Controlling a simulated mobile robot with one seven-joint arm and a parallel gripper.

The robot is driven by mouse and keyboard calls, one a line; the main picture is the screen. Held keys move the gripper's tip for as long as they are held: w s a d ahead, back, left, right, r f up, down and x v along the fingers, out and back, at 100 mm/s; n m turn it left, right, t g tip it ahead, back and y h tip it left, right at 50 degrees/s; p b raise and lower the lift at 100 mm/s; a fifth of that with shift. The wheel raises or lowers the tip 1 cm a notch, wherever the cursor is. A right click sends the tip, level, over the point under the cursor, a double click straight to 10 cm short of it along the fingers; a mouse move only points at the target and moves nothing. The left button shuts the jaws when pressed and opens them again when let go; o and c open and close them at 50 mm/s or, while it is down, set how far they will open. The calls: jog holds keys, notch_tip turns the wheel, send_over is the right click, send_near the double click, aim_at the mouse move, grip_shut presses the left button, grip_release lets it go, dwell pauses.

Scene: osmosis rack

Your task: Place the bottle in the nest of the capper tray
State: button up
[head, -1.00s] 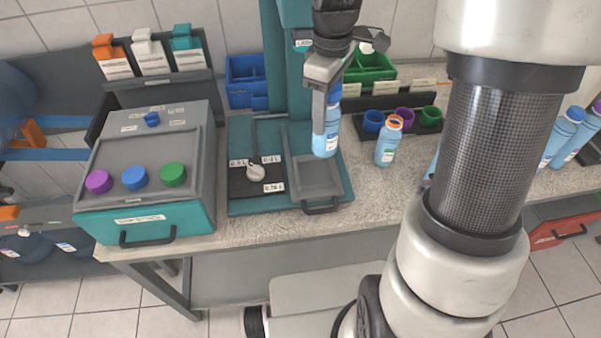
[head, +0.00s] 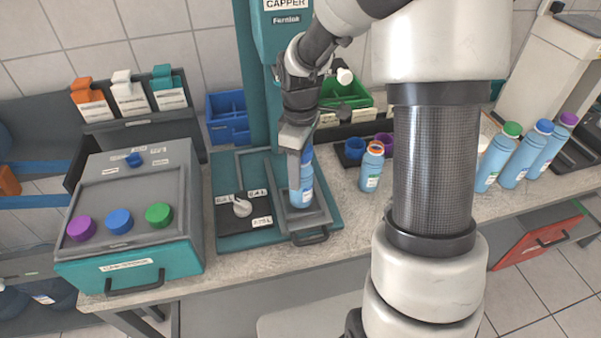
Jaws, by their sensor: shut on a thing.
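My gripper (head: 297,160) is shut on a light blue bottle (head: 301,188) with a darker blue top. The bottle is upright over the grey tray (head: 311,221) of the teal capper (head: 277,45). Its base appears at or just above the tray's surface; I cannot tell whether it touches. The nest itself is hidden behind or under the bottle. The tray has a dark handle (head: 310,237) at its front edge. A dial (head: 242,208) with volume labels sits on the capper base, left of the tray.
A bottle with an orange ring (head: 372,168) stands right of the capper, near blue (head: 354,148) and purple cups. Several capped bottles (head: 518,158) stand farther right. A teal box with colored knobs (head: 130,220) is at left. Blue (head: 228,118) and green bins stand behind.

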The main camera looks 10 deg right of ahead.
jog(key=shift+f, duration=0.7)
jog(key=shift+f, duration=0.15)
jog(key=o, duration=1.3)
